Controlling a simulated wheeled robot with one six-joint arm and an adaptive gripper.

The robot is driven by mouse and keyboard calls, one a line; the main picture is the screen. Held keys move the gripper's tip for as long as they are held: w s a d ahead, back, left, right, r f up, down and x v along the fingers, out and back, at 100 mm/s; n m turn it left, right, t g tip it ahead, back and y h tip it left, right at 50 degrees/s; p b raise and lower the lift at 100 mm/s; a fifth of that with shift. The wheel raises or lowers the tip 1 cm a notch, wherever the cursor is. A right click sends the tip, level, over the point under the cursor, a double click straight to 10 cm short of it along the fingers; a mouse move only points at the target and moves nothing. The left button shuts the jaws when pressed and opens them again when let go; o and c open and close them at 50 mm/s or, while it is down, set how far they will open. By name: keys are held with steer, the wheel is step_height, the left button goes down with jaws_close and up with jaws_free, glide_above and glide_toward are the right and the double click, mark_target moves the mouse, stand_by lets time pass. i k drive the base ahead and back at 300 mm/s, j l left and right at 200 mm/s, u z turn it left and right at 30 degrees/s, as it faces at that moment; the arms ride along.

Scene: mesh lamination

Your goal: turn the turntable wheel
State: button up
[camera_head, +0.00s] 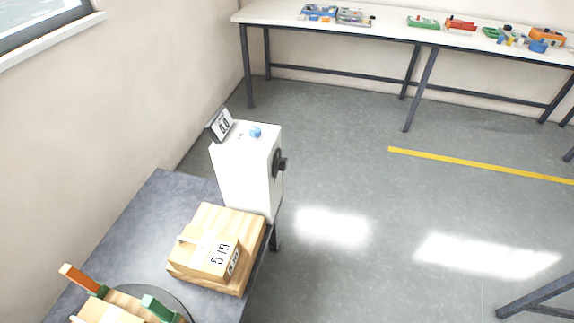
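The turntable (181,297) is a dark round disc at the bottom left, on a grey table. Only its far part shows; the rest is cut off by the lower edge. I cannot tell whether this knob is a wheel for the turntable. My gripper is not in view.
A small display reading 0.0 (222,125) tops the box. A long bench (390,32) with colourful parts stands at the back.

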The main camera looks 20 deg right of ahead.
mark_target(283, 164)
steer(key=i+l+u, duration=0.1)
steer(key=i+l, duration=0.15)
steer(key=i, duration=0.15)
steer(key=i+l+u, duration=0.1)
steer(key=i+l, duration=0.15)
steer(key=i, duration=0.1)
